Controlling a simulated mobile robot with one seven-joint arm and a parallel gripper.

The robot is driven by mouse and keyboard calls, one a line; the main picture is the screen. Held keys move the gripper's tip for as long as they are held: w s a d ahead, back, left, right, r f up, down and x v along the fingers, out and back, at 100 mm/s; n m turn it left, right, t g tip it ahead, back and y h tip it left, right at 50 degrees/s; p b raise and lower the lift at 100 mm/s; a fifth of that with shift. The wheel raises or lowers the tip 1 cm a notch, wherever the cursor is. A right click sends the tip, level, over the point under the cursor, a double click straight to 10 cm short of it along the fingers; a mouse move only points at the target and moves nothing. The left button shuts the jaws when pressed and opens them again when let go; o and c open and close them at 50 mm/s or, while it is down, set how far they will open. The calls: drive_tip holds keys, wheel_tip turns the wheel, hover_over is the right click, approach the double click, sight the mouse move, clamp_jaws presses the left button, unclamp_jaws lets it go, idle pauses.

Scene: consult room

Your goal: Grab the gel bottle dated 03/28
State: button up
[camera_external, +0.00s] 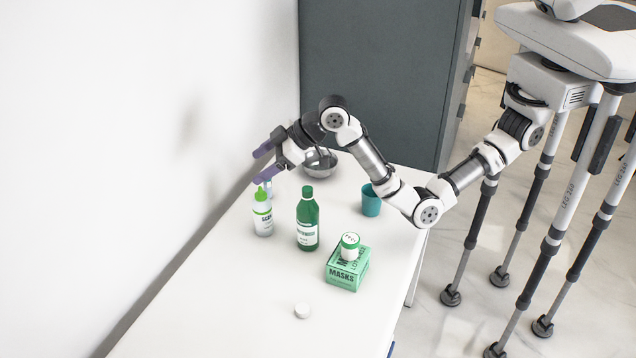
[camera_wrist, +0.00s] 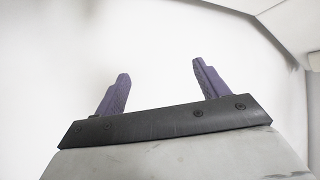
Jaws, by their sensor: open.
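A white bottle with a green cap and a green-and-white label (camera_external: 263,213) stands upright on the white table, near the wall. Its label seems to start with "SCAN" or similar; no date can be read. Part of another pale bottle (camera_external: 267,187) shows just behind it, mostly hidden. My gripper (camera_external: 262,166) is open and empty, with purple fingers pointing toward the wall, above and behind these bottles. In the wrist view my two fingers (camera_wrist: 160,90) are spread apart with only white wall between them.
A green bottle (camera_external: 307,222) stands right of the white one. A teal cup (camera_external: 371,202), a metal bowl (camera_external: 320,162) and a white cap (camera_external: 301,311) are also on the table (camera_external: 215,300). The front left is clear.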

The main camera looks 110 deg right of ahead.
sight(262, 193)
drive_tip(key=s+d+f+m+g+y, duration=0.2)
drive_tip(key=s+d+f+g, duration=0.3)
drive_tip(key=d+f, duration=0.25)
drive_tip(key=shift+g, duration=0.3)
drive_tip(key=p+x, duration=0.1)
drive_tip(key=x, duration=0.5)
drive_tip(key=shift+w+d+f, duration=0.15)
drive_tip(key=shift+w+f, duration=0.05)
drive_tip(key=shift+f, duration=0.15)
drive_tip(key=shift+d+p+x, duration=0.2)
drive_tip(key=shift+p+x, duration=0.65)
drive_tip(key=shift+x, duration=2.35)
drive_tip(key=shift+r, duration=0.1)
clamp_jaws()
